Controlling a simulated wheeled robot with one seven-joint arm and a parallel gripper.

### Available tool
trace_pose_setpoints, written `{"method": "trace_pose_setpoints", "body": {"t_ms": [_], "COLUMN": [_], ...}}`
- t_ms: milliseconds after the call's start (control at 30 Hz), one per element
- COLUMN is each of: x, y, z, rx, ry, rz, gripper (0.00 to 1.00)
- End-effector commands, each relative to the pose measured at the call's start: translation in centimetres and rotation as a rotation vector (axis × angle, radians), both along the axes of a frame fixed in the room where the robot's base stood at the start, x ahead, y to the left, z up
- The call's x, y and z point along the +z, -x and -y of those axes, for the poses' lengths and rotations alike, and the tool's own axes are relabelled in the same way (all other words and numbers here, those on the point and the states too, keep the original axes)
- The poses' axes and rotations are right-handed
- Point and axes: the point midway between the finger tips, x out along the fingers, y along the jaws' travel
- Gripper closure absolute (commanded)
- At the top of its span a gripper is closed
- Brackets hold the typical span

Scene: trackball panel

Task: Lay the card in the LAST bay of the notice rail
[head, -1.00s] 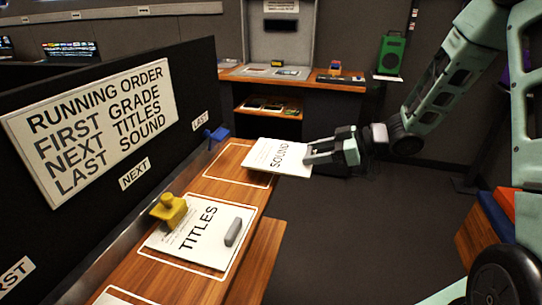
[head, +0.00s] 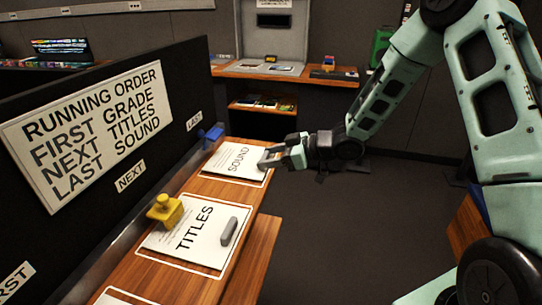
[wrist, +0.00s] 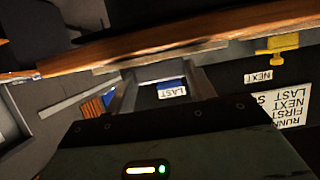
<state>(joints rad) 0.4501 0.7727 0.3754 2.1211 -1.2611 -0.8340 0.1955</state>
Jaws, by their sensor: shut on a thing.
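The white SOUND card (head: 232,161) is over the LAST bay of the wooden notice rail (head: 206,188), mostly within the bay's white outline. I cannot tell whether it lies flat on the wood or just above it. My gripper (head: 270,158) is shut on the card's right edge. The LAST label (head: 195,121) is on the black panel behind the bay; it also shows in the wrist view (wrist: 172,93). A blue clip (head: 211,137) stands at the bay's back edge.
The TITLES card (head: 195,235) lies in the NEXT bay, with a yellow clip (head: 165,210) and a grey bar (head: 229,231) on it. The running order sign (head: 90,130) hangs on the panel. Open floor lies right of the rail.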

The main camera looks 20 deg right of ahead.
Motion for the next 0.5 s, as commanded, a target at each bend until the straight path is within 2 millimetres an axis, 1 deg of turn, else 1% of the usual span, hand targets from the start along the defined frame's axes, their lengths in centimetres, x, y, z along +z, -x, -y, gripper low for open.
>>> {"method": "trace_pose_setpoints", "body": {"t_ms": [233,267,300,333,500], "x": [-0.39,-0.4,-0.33,-0.32,-0.31], "y": [0.0,0.01,0.0,0.0,0.0], "z": [0.01,0.01,0.02,0.02,0.02], "rx": [0.0,0.0,0.0,0.0,0.0], "ry": [0.0,0.0,0.0,0.0,0.0], "rz": [0.0,0.0,0.0,0.0,0.0], "gripper": [0.69,0.43,0.32,0.24,0.24]}}
